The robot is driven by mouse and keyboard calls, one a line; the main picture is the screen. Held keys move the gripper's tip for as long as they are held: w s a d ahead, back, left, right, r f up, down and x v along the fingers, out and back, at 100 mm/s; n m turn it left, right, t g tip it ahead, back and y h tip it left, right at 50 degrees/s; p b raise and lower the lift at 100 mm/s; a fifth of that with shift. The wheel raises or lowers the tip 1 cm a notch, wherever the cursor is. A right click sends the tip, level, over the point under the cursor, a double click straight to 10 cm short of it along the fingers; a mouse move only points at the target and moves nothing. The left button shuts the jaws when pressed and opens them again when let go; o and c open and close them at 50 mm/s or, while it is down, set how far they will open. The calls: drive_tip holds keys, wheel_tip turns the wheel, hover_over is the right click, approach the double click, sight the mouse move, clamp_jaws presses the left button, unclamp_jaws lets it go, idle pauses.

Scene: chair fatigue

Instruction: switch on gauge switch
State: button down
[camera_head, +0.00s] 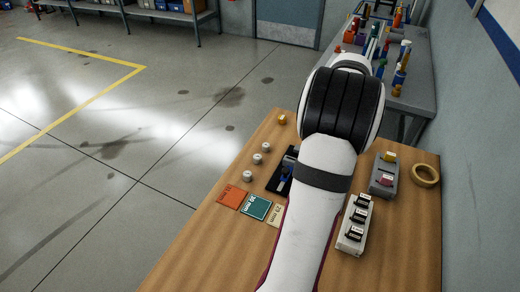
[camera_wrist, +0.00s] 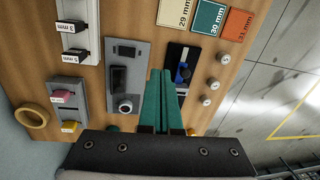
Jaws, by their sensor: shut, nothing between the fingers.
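In the wrist view, a grey box (camera_wrist: 116,92) has a small dark window at its top and a dark panel with a round silver-and-black knob (camera_wrist: 125,105). Beside it lies a black plate (camera_wrist: 196,53) bearing a blue part (camera_wrist: 184,72). No label shows which control is the gauge switch. My gripper's green fingers (camera_wrist: 160,74) are shut and empty, pointing between the box and the plate. They overlap the plate's lower part in the picture; contact cannot be told. In the head view, my arm hides the gripper and grey box; part of the black plate (camera_head: 274,183) shows.
On the wooden table (camera_head: 204,247) are orange, teal and cream cards (camera_head: 256,207), three white knobs (camera_head: 257,159), a white block (camera_head: 351,238) with black pieces, a grey block (camera_head: 382,183) with yellow and pink pieces, and a tape roll (camera_head: 425,175). A wall stands at right.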

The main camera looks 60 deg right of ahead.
drive_tip(key=s+d+f+m, duration=0.1)
drive_tip(key=s+d, duration=0.1)
drive_tip(key=s, duration=0.4)
drive_tip(key=shift+d+f, duration=0.3)
drive_tip(key=shift+f, duration=0.1)
drive_tip(key=f, duration=0.4)
drive_tip(key=w+f, duration=0.1)
drive_tip(key=f, duration=0.9)
drive_tip(key=shift+w, duration=0.4)
drive_tip(key=shift+w+f, duration=0.1)
drive_tip(key=shift+f, duration=0.1)
drive_tip(key=shift+s, duration=0.2)
